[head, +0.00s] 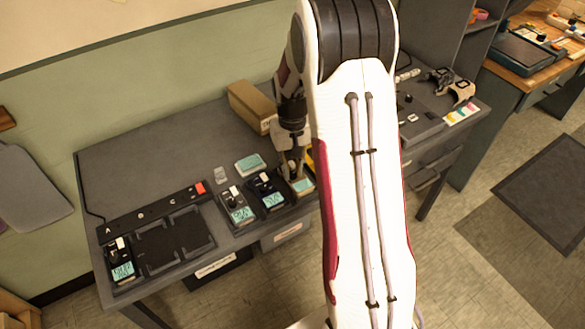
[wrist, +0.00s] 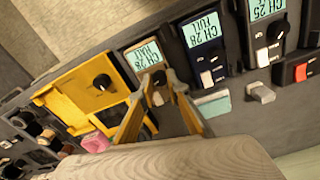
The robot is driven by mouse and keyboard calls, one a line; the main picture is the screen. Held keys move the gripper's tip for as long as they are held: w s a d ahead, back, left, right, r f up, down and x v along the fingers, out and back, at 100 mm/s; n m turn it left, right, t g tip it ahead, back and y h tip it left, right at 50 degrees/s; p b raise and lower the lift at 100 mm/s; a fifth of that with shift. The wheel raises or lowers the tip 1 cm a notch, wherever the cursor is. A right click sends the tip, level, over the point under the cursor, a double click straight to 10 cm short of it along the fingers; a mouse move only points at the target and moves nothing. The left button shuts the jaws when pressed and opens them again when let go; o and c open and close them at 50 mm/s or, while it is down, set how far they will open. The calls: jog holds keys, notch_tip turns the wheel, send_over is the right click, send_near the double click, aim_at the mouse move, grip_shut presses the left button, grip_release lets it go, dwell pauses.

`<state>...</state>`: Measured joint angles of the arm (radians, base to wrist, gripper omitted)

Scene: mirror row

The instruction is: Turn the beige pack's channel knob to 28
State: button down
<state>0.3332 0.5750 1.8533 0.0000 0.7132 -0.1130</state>
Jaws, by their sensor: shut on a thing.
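The beige pack (wrist: 143,54) stands at the end of the row of packs in the wrist view, its screen upside down and reading CH 28, with a second line that looks like HALF. In the head view its screen (head: 303,186) shows just below my gripper (head: 292,169). My gripper (wrist: 155,86) is shut on the pack's channel knob (wrist: 158,96), one finger on each side. The fingers hide much of the knob, so its pointer cannot be read.
A blue pack (wrist: 205,40) reading CH 28 FULL and a dark pack (wrist: 266,10) reading CH 25 stand close beside it. A yellow case (wrist: 75,90) is on the other side. A teal-topped box (head: 250,164) and a cardboard box (head: 252,106) lie behind.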

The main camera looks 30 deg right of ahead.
aim_at(293, 173)
dwell(0.3)
jog(key=c, duration=1.9)
grip_release()
jog(key=shift+r, duration=0.1)
jog(key=shift+r, duration=3.7)
